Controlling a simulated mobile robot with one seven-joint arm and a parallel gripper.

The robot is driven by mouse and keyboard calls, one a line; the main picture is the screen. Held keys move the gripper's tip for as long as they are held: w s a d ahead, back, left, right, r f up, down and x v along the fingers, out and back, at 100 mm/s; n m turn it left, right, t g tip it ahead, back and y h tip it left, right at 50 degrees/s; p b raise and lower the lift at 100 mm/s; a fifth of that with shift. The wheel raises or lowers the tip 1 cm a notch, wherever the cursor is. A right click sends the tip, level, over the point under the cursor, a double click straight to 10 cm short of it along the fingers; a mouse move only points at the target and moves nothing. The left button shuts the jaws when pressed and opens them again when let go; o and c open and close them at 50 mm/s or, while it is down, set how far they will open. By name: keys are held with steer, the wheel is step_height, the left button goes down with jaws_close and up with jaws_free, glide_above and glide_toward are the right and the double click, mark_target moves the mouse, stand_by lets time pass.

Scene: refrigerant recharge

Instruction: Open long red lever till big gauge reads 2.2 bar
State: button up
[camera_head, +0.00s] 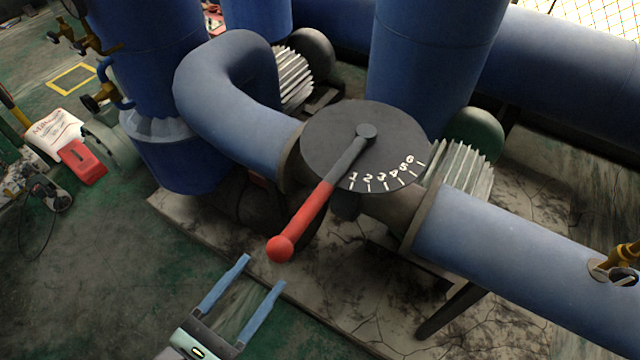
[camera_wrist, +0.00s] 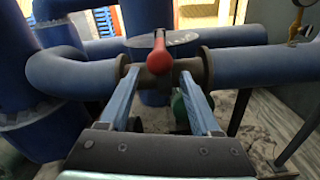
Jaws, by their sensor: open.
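The long red lever (camera_head: 304,219) has a red grip with a ball end and a grey shaft. It turns on a dark round dial (camera_head: 330,130) marked 1 to 6, and its shaft lies just left of the 1. In the wrist view the red lever (camera_wrist: 159,55) points toward me, above and between the fingertips. My gripper (camera_head: 264,272) is open and empty, with two blue fingers just below the ball end in the head view, apart from it. It also shows in the wrist view (camera_wrist: 161,76). No big gauge face with a bar reading can be made out.
Blue pipes (camera_head: 520,248) run from both sides of the valve, and blue tanks (camera_head: 165,80) stand behind. A brass fitting (camera_head: 622,262) sits on the right pipe. A red box (camera_head: 82,162) and white sign stand at left. The floor at lower left is clear.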

steer(key=shift+w+d+r, duration=0.1)
steer(key=shift+w+d, duration=0.2)
steer(key=shift+w, duration=0.05)
steer(key=p, duration=0.2)
glide_toward(321, 195)
steer(key=x, duration=0.2)
steer(key=f+x, duration=0.1)
steer(key=x, duration=0.2)
steer(key=shift+a, duration=0.2)
jaws_close()
steer(key=shift+f, duration=0.1)
stand_by(0.8)
